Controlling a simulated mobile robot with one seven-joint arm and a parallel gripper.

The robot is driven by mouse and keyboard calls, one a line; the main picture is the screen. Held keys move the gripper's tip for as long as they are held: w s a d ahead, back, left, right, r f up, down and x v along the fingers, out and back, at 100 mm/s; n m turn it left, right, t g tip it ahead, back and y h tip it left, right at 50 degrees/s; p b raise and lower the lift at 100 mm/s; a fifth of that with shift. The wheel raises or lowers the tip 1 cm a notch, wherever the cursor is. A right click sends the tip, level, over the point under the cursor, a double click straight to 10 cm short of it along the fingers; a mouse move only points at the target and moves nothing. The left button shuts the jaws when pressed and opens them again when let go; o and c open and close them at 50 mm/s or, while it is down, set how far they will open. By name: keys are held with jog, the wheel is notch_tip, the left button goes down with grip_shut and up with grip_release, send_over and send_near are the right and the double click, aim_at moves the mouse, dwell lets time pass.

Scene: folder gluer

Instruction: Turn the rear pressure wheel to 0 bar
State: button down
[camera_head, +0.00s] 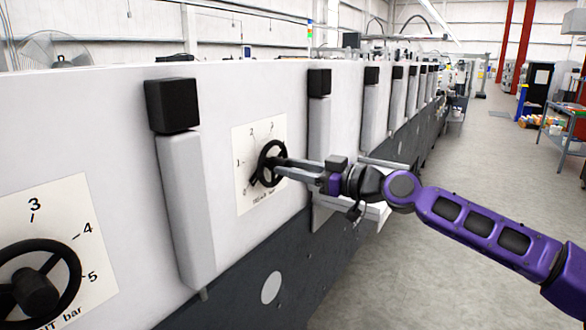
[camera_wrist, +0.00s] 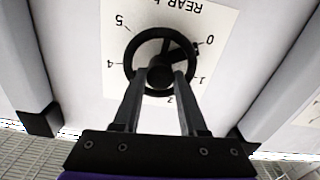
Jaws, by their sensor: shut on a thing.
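The rear pressure wheel (camera_head: 268,150) is a black handwheel on a white dial plate (camera_head: 243,201) on the machine's side. In the wrist view the wheel (camera_wrist: 130,47) appears upside down, with REAR on its plate. My gripper (camera_head: 281,167) reaches it from the right. In the wrist view my gripper (camera_wrist: 163,75) has its two fingers closed around the wheel's central hub. A spoke of the wheel points up and right, close to the 0 mark.
Another black wheel (camera_head: 70,262) with its own dial is at the near left, cut by the picture edge. White posts with black caps (camera_head: 173,105) stick out between the dials. The floor (camera_head: 480,170) right of the machine is free. A blue table (camera_head: 562,138) stands far right.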

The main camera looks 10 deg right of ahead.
jog(key=shift+f+n, duration=0.1)
jog(key=shift+n, duration=0.3)
jog(key=shift+c, duration=2.2)
grip_release()
jog(key=v, duration=1.7)
jog(key=shift+d+p, duration=0.2)
jog(key=shift+p, duration=0.15)
jog(key=shift+s, duration=0.15)
